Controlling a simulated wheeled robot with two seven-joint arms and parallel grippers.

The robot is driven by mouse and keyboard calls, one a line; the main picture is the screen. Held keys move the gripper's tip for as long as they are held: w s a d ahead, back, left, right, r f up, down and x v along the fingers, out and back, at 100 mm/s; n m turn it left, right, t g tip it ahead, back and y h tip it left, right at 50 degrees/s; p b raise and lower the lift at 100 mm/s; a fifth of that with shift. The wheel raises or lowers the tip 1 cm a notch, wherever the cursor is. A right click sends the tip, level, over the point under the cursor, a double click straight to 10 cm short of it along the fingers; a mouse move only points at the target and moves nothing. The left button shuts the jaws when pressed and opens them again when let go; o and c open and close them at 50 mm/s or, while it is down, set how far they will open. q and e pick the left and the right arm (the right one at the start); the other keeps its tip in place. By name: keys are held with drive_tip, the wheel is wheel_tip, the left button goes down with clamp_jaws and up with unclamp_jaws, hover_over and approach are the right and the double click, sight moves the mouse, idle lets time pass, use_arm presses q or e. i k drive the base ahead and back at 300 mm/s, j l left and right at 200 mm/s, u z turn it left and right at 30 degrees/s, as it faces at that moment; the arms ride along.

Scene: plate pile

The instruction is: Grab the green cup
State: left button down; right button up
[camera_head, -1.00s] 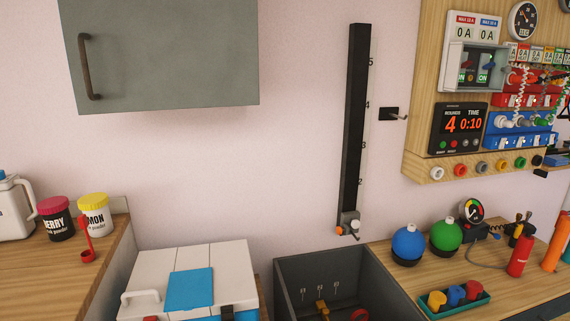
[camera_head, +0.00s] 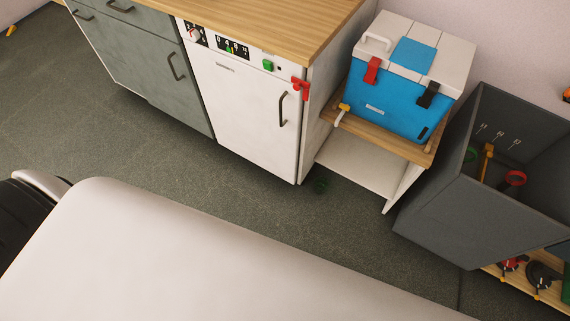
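No other green cup is clear in view. Neither of my grippers shows in the head view, so I cannot see where they are relative to it.
A white appliance (camera_head: 243,100) under a wooden counter (camera_head: 290,25) stands behind. A blue and white cooler (camera_head: 390,100) sits on a low stand (camera_head: 352,165). A grey bin (camera_head: 440,205) holding tools is at right. Grey floor (camera_head: 100,140) is open at left.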

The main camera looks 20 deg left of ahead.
sight(321, 179)
drive_tip(key=k+u, duration=0.2)
drive_tip(key=i+j, duration=0.25)
drive_tip(key=i+j+z, duration=0.15)
drive_tip(key=z, duration=0.2)
drive_tip(key=i+j+z, duration=0.1)
drive_tip(key=j+z, duration=0.6)
drive_tip(key=i+l+z, duration=0.1)
drive_tip(key=z, duration=0.4)
